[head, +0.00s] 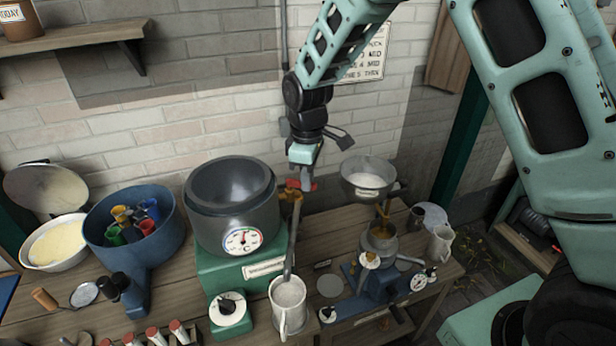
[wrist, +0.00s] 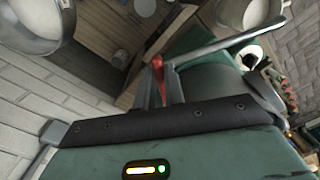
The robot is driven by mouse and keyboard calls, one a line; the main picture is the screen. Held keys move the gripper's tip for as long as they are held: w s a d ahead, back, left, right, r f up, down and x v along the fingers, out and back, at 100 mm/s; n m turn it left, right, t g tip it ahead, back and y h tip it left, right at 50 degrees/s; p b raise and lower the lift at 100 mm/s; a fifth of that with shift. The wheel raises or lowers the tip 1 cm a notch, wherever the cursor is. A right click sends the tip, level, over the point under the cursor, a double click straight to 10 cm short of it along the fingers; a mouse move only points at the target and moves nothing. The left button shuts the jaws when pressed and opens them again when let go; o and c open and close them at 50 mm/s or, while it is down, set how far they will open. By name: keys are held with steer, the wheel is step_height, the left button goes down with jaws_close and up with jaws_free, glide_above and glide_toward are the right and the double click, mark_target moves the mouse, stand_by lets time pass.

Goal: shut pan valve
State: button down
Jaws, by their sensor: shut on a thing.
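The dark grey pan (head: 205,222) with a dial thermometer (head: 242,241) sits on a green base (head: 205,270). A brass valve (head: 290,196) with a red handle (head: 308,185) is at its right side, and a grey pipe (head: 290,250) runs from there down to a white jug (head: 291,318). My gripper (head: 303,180) reaches down from above and is shut on the red handle, which also shows between my fingers in the wrist view (wrist: 157,66). The pipe crosses the wrist view (wrist: 215,46). My fingers partly hide the handle, and I cannot tell how far the valve is turned.
A metal bowl (head: 368,180) stands over a blue machine (head: 370,285) to the right. A blue pot (head: 105,235) holding coloured items stands to the left. Several red-and-white tubes (head: 155,336) stand at the front. A brick wall (head: 200,120) is close behind.

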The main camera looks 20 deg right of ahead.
steer(key=a+m, duration=0.1)
steer(key=m, duration=0.2)
steer(key=s+a+m, duration=0.1)
steer(key=m, duration=0.3)
steer(key=a+m, duration=0.1)
steer(key=m, duration=0.3)
steer(key=shift+s+a+r, duration=0.1)
steer(key=shift+s+a, duration=0.2)
steer(key=shift+s, duration=0.05)
stand_by(0.3)
steer(key=c, duration=1.5)
jaws_free()
step_height(320, 180, up, 17)
steer(key=b, duration=0.4)
steer(key=shift+r, duration=0.2)
steer(key=s+f+n+b, duration=0.1)
steer(key=s+f+n, duration=0.1)
steer(key=s+f, duration=0.3)
steer(key=s+a+f+n+b, duration=0.1)
steer(key=s+f+n, duration=0.2)
steer(key=s, duration=1.1)
steer(key=s+a+f+n+b, duration=0.1)
steer(key=s+f+n, duration=0.1)
steer(key=s+f, duration=0.5)
steer(key=shift+s+a+f+n+y, duration=0.1)
steer(key=shift+s+f+n+y, duration=0.1)
steer(key=shift+s, duration=0.55)
steer(key=shift+s+a+f+n+y, duration=0.1)
steer(key=shift+s+n, duration=0.1)
steer(key=shift+s, duration=0.55)
